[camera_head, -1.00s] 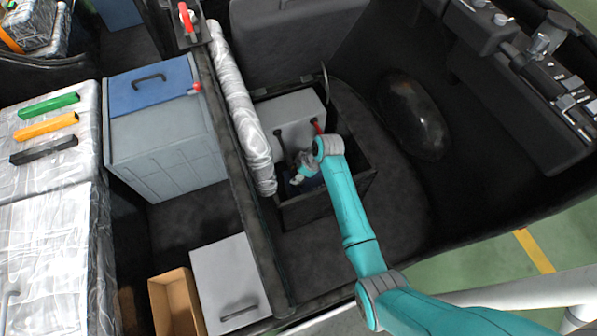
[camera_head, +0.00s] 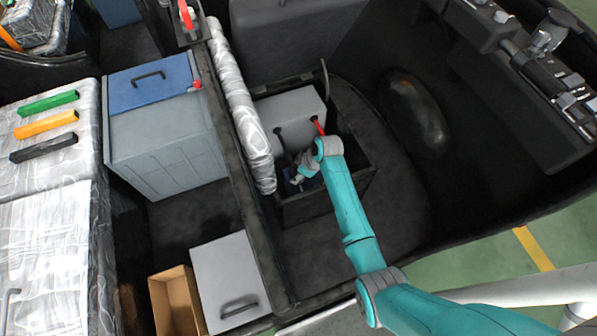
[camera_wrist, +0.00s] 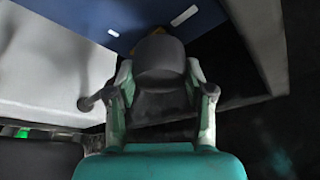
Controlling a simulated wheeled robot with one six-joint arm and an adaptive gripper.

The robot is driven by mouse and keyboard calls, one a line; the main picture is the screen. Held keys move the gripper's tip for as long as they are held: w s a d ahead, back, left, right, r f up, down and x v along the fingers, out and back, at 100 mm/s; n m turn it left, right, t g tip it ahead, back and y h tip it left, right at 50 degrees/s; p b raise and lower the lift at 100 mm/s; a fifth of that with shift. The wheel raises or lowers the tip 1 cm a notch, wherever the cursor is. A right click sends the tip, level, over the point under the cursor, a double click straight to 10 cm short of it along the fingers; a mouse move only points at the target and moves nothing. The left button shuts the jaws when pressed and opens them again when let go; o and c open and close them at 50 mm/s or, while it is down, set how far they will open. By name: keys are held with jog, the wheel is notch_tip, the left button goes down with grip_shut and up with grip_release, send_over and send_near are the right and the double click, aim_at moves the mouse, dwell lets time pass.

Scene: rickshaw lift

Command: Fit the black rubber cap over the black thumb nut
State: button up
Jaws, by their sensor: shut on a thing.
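My gripper (camera_wrist: 160,85) is shut on the black rubber cap (camera_wrist: 160,60), a dark rounded piece between its two fingers in the wrist view. The cap is right in front of a blue surface (camera_wrist: 120,20), and a small brownish-yellow bit shows just past its far edge. I cannot tell whether the cap touches anything there. The black thumb nut is not clearly visible; the cap may hide it. In the head view my gripper (camera_head: 298,181) is down inside the open black box, beside the grey case, and the cap is too small to make out.
The grey case (camera_head: 290,112) has a black lead (camera_head: 278,132) and a red lead (camera_head: 318,125). The black box wall (camera_head: 312,208) closely surrounds my gripper. A plastic-wrapped roll (camera_head: 238,105) lies to the left. A dark knob (camera_wrist: 88,103) shows beside the pale case in the wrist view.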

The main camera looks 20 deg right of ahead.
jog(key=shift+f, duration=0.25)
jog(key=o, duration=1)
jog(key=shift+r, duration=0.1)
jog(key=v, duration=1.1)
jog(key=shift+s+d+r, duration=0.1)
jog(key=shift+s+r, duration=0.05)
jog(key=shift+r, duration=0.2)
